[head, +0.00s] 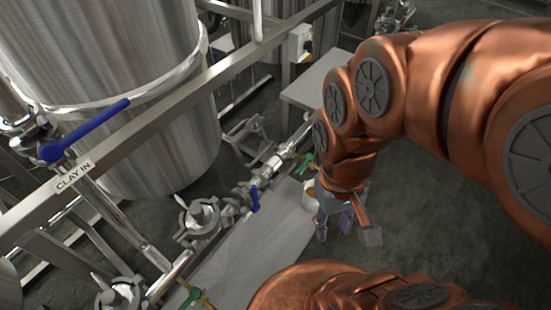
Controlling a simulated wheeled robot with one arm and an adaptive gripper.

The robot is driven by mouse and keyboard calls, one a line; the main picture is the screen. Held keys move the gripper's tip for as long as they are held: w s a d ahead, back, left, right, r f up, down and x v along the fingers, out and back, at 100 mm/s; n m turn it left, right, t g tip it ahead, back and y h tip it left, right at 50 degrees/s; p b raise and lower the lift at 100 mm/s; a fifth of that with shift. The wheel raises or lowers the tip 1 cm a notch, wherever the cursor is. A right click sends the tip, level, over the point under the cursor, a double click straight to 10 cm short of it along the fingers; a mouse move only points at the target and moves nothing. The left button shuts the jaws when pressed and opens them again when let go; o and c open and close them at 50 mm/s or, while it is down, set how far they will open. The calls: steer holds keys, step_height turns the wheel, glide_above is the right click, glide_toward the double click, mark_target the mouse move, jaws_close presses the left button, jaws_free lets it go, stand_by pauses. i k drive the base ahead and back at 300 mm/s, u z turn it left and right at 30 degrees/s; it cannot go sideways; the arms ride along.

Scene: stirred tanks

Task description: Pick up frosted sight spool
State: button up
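I cannot make out for certain which thing is the frosted sight spool.
A large steel tank (120,90) fills the left. A frame rail with a "CLAY IN" label (73,177) crosses before it. Pipes with a blue-handled valve (255,199) and clamps line the metal bench top (250,255). A grey platform (312,85) stands behind. Floor at right is clear.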

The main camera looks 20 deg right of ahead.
mark_target(284, 153)
steer(key=u, duration=2.3)
steer(key=k, duration=0.95)
steer(key=u, duration=0.05)
